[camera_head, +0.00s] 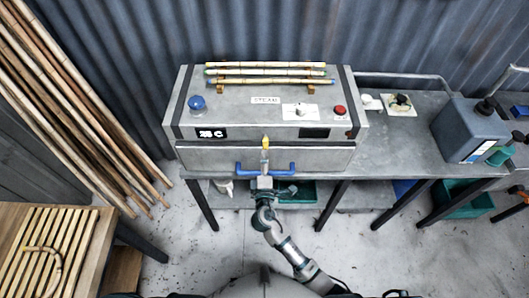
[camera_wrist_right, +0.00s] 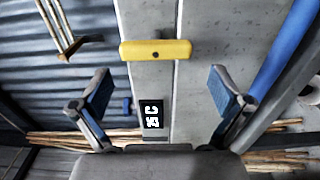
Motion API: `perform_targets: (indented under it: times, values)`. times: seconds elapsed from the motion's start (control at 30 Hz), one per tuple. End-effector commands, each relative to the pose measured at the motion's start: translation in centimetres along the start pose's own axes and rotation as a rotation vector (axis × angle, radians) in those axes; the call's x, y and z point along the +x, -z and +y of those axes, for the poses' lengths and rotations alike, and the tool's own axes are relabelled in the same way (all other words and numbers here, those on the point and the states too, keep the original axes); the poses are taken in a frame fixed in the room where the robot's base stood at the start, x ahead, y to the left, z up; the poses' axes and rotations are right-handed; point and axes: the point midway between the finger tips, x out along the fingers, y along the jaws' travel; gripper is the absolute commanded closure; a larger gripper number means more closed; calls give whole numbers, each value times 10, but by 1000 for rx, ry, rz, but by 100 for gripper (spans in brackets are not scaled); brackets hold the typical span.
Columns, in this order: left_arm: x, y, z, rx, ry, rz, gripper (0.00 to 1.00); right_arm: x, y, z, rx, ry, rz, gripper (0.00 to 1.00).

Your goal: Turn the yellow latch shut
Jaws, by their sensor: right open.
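The yellow latch (camera_head: 265,143) is on the front of the grey steam box (camera_head: 232,110), near the middle. In the right wrist view the latch (camera_wrist_right: 155,50) is a short bar with a dark pivot screw, lying across the seam between two grey panels. My right gripper (camera_head: 264,182) is at the front of the box, just below the latch in the head view. In the wrist view its two blue-padded fingers (camera_wrist_right: 160,90) are spread wide and empty, with the latch beyond them. They do not appear to touch it. My left gripper is not in view.
A blue handle (camera_head: 280,173) crosses the box front close to my right gripper. A display (camera_head: 212,133), a blue knob (camera_head: 197,102) and a red button (camera_head: 339,110) are on the box. Bamboo poles (camera_head: 75,110) lean at left. A grey jug (camera_head: 470,130) stands at right.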

Motion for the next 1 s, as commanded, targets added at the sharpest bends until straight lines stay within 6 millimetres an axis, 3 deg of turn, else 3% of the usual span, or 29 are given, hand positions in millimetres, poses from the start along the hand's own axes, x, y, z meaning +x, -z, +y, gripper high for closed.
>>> perform_targets:
  times: [0.2, 0.4, 1.0]
  values:
    - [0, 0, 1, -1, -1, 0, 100, -49, 0, -1, 2, 3, 1, 0]
    - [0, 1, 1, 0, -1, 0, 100, -72, 0, -1, 1, 2, 0, 0]
    - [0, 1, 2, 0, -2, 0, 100, -75, 0, 0, 1, 0, 0, 0]
